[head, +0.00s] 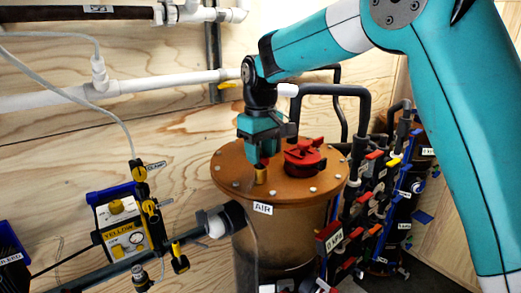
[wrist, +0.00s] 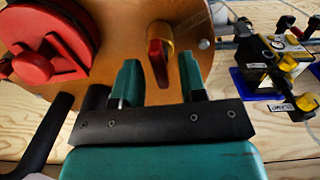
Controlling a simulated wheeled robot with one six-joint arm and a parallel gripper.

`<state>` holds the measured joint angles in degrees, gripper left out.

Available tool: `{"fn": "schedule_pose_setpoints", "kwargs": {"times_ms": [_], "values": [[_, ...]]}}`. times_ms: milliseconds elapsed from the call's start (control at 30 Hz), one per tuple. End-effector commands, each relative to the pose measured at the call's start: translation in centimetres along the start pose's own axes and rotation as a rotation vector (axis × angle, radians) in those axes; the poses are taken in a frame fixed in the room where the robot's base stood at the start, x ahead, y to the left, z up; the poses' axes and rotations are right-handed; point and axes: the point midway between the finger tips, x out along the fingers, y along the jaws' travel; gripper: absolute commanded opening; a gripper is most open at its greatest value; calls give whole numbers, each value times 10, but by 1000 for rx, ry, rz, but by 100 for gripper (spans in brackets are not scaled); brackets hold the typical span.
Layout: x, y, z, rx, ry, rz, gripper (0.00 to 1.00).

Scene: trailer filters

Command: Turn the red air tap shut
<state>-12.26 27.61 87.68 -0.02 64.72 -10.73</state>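The red air tap (head: 264,161) is a small red handle on a brass stem (head: 260,176), standing on the brown lid of the tank labelled AIR. In the wrist view the red handle (wrist: 156,62) points down the picture from its brass body (wrist: 160,33). My gripper (head: 258,158) is right above the tap, pointing down, and partly hides the handle in the head view. In the wrist view my gripper (wrist: 160,66) is open, one teal finger on each side of the handle, with gaps visible on both sides. I cannot tell how far down the fingers reach.
A large red cap (head: 305,156) sits on the same lid (head: 228,178), close right of my gripper. Valves with coloured handles (head: 373,178) stand right of the tank. A yellow and blue unit (head: 122,225) is at the left. White pipes (head: 110,90) run along the wooden wall.

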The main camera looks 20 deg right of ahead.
Motion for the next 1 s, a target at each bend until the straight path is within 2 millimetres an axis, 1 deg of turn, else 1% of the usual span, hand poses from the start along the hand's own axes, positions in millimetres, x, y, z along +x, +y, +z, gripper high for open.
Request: {"fn": "schedule_pose_setpoints", "kwargs": {"times_ms": [300, 467, 500, 800, 1000], "values": [[3, 0, 0, 0, 0, 0, 38], [3, 0, 0, 0, 0, 0, 2], [3, 0, 0, 0, 0, 0, 0], [2, 0, 0, 20, 0, 0, 0], [1, 0, 0, 106, 0, 0, 0]]}}
